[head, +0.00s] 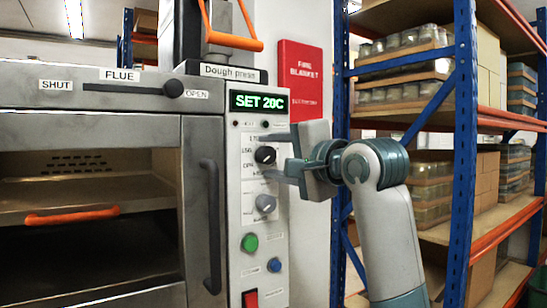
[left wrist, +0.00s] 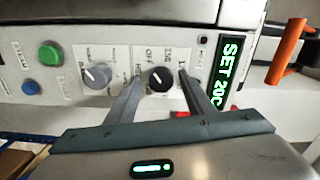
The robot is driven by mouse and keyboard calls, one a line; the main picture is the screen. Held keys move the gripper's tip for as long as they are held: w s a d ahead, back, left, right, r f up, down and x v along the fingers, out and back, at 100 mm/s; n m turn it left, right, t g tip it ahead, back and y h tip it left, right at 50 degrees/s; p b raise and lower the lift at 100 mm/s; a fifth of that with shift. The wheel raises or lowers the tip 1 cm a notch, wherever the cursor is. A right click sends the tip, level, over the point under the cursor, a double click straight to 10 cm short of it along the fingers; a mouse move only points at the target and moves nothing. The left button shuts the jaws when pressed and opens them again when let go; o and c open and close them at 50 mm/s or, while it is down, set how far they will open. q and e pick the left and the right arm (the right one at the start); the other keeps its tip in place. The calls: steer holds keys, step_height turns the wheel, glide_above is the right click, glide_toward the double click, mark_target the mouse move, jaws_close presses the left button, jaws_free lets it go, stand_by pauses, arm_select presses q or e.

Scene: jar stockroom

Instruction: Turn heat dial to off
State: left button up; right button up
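The black heat dial (head: 265,155) is on the oven's pale control panel (head: 248,205), below a green display (head: 259,102) reading "SET 20C". The left wrist view also shows the dial (left wrist: 159,80), with printed marks around it including "OFF". I cannot clearly tell where its pointer stands. My left gripper (head: 279,156) faces the panel with its fingers above and below the dial. In the left wrist view the left gripper (left wrist: 161,80) is open, a fingertip on either side of the dial, with small gaps showing. My right gripper is not in view.
Below the dial are a grey knob (head: 265,204), a green button (head: 250,242), a blue button (head: 274,265) and a red switch (head: 250,299). The oven door handle (head: 211,225) stands out to the left. A blue-framed rack (head: 460,150) with jars stands at the right.

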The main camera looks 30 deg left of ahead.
arm_select(q)
steer(key=shift+d, duration=0.1)
steer(key=v, duration=1.7)
steer(key=shift+s+f, duration=0.1)
